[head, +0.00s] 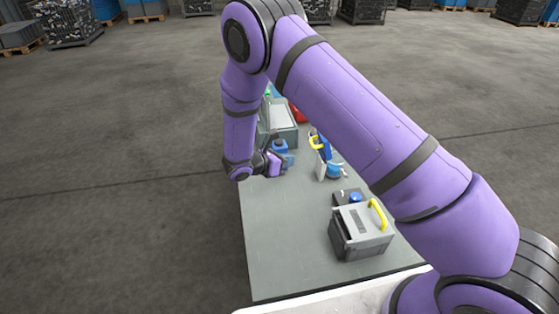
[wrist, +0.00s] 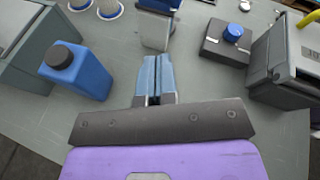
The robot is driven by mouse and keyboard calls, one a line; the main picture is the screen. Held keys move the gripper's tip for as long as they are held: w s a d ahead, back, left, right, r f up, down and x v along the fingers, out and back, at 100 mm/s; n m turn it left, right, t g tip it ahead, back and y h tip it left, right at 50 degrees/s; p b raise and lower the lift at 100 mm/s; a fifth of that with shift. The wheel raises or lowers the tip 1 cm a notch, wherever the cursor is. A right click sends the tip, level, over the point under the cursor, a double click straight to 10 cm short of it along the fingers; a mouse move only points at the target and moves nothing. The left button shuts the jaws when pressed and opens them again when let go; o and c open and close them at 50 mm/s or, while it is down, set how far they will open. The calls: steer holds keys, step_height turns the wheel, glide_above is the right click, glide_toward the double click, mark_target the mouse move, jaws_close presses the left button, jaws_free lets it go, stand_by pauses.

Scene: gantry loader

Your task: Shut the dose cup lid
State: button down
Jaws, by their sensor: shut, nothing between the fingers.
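My gripper (wrist: 152,62) is shut and empty, with its blue fingers together above the table; in the head view it shows at the far left side of the table (head: 286,160). Just beyond the fingertips in the wrist view stands a small grey and white piece (wrist: 156,32) with a bluish upper part. I cannot tell for sure whether this is the dose cup or how its lid sits. The fingers appear close to it, but contact cannot be made out. In the head view, a white and blue piece (head: 333,171) stands to the right of my gripper.
A blue bottle with a black cap (wrist: 78,70) stands left of the fingers. A dark box with a blue knob (wrist: 233,34) and a grey box with a yellow handle (wrist: 285,75) stand to the right. A grey bin (wrist: 25,35) is at the left. The table front (head: 285,255) is clear.

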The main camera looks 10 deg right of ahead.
mark_target(317, 147)
steer(key=w+d, duration=0.3)
steer(key=d, duration=0.4)
steer(key=shift+r, duration=0.15)
steer(key=shift+d+r, duration=0.1)
steer(key=shift+d+r+y, duration=0.1)
steer(key=shift+r+y, duration=0.05)
steer(key=shift+y, duration=0.25)
